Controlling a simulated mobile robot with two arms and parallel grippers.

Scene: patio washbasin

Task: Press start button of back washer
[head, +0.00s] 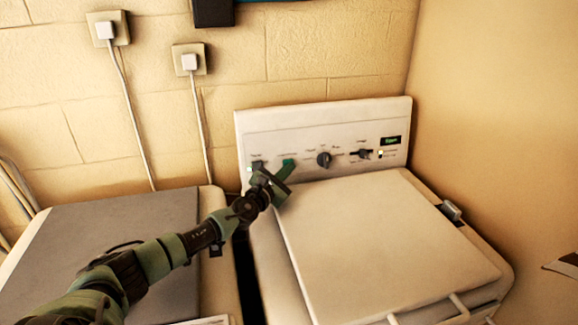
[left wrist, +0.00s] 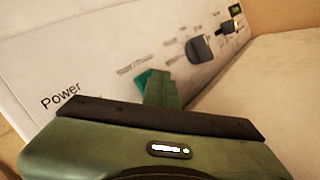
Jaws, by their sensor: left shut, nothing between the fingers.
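The white washer stands at the back right, with its control panel (head: 325,130) upright against the wall and its lid (head: 380,235) shut. The panel holds a round dial (head: 324,159), more controls and a lit green display (head: 391,140). My left gripper (head: 287,168) is shut and empty, its tips at the panel's left part. In the left wrist view the closed fingers (left wrist: 160,90) point at the panel, right of the word "Power" (left wrist: 60,96) and left of the dial (left wrist: 199,49). A teal patch shows at the tips; I cannot tell if it is a button, or if they touch the panel.
A second machine with a grey top (head: 120,250) stands to the left, with a narrow dark gap between the two. Two wall sockets (head: 108,29) with hanging cables are behind it. A plain wall (head: 500,120) closes off the right side.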

